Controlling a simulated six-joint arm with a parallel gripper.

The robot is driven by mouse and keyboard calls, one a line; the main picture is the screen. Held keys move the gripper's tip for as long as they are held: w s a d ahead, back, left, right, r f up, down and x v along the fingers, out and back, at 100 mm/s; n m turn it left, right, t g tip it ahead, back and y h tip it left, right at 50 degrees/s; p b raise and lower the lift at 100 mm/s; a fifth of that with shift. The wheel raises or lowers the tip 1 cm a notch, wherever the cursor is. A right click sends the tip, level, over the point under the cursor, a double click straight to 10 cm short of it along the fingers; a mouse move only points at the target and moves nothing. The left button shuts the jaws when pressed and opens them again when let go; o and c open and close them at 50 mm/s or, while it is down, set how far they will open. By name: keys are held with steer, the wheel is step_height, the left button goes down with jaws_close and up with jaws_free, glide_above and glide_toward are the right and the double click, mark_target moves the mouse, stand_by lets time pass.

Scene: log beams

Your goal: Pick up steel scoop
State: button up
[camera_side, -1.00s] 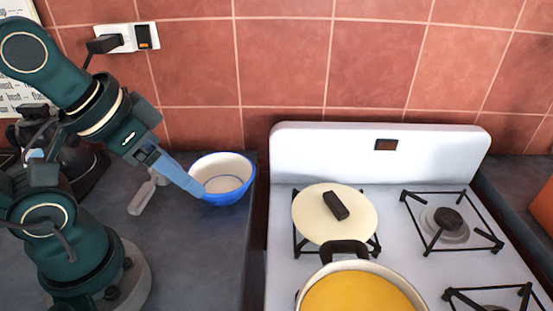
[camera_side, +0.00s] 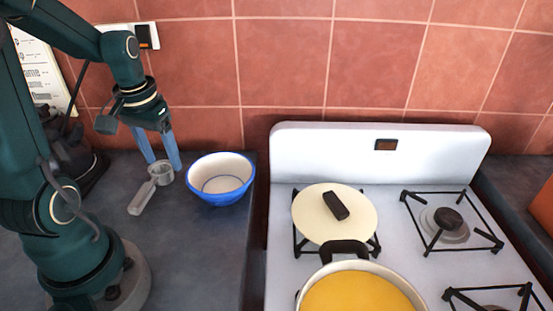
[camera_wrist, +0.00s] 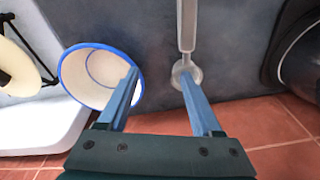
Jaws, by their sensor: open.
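The steel scoop lies on the dark counter, its grey handle (camera_side: 142,198) pointing to the lower left and its round cup (camera_side: 161,174) toward the wall. In the wrist view the scoop's handle (camera_wrist: 187,25) runs up from its cup, which is partly covered by the right finger. My gripper (camera_side: 164,164) is open and empty, pointing down just behind the cup in the side view. In the wrist view my gripper (camera_wrist: 160,78) shows both blue fingers apart, with the scoop nearer the right finger. Whether a finger touches the cup I cannot tell.
A blue and white bowl (camera_side: 220,179) stands right of the scoop, close to the fingers. A tiled wall (camera_side: 290,60) is behind. The counter's front is clear.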

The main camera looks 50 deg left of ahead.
mark_target(148, 183)
steer(key=s+a+f+n, duration=0.1)
steer(key=s+a+f+n+g+h, duration=0.1)
steer(key=s+a+f, duration=0.1)
steer(key=shift+s+f+n, duration=0.2)
steer(key=shift+s+n, duration=0.05)
steer(key=shift+n, duration=0.05)
steer(key=shift+f, duration=2.35)
jaws_close()
